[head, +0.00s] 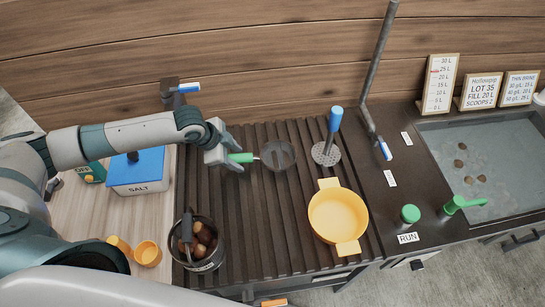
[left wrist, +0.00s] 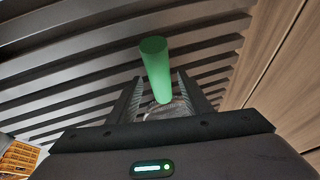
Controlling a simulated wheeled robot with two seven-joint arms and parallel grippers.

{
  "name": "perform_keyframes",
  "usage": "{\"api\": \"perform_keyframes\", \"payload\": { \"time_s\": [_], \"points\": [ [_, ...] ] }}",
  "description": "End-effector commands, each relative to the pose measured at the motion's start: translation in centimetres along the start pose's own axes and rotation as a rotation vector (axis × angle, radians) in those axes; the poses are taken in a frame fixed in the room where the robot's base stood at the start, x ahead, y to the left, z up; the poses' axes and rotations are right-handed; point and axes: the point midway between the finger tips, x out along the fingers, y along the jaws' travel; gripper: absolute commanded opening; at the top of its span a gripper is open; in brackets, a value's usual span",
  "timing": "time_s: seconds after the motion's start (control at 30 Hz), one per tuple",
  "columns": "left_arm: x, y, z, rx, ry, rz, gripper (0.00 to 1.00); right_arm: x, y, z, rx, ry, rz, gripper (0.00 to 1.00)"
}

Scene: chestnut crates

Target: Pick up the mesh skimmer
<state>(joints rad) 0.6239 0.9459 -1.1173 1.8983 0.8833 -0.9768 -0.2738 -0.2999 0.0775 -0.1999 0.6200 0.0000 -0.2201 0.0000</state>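The mesh skimmer has a green handle (head: 240,157) and a round dark mesh head (head: 278,155), and it lies over the slatted rack. My left gripper (head: 229,155) is at the handle, coming in from the left. In the left wrist view the green handle (left wrist: 156,68) shows between and beyond the two fingers (left wrist: 160,92), with a gap visible on each side. The gripper is open, and I see no firm contact. Part of the handle is hidden by the fingers in the head view. My right gripper is not in view.
A blue-handled perforated ladle (head: 326,153) and a yellow two-handled pan (head: 338,214) stand right of the skimmer. A dark pot (head: 207,262) of chestnuts is at front left. A blue-lidded salt box (head: 137,170) is left. A water basin (head: 480,150) is far right.

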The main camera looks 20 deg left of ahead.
Motion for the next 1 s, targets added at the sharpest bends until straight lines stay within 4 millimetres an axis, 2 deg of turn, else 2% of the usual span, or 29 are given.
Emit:
{"api": "perform_keyframes", "payload": {
  "time_s": [0.03, 0.17, 0.63, 0.77, 1.0],
  "points": [
    [0.0, 0.0, 0.0, 0.0, 0.0, 0.0, 0.32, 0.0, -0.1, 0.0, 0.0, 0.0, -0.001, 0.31],
    [0.0, 0.0, 0.0, 0.0, 0.0, 0.0, 0.01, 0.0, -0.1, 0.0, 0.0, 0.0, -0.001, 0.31],
    [-0.3, -0.1, -0.3, 0.002, 0.004, -0.002, 0.0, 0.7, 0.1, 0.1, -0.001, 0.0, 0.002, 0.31],
    [-1.8, -0.5, -0.9, 0.002, 0.004, -0.003, 0.0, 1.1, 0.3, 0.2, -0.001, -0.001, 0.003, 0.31],
    [-5.5, -1.3, -2.4, 0.002, 0.004, -0.005, 0.0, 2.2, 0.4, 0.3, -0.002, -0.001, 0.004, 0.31]
  ]
}}
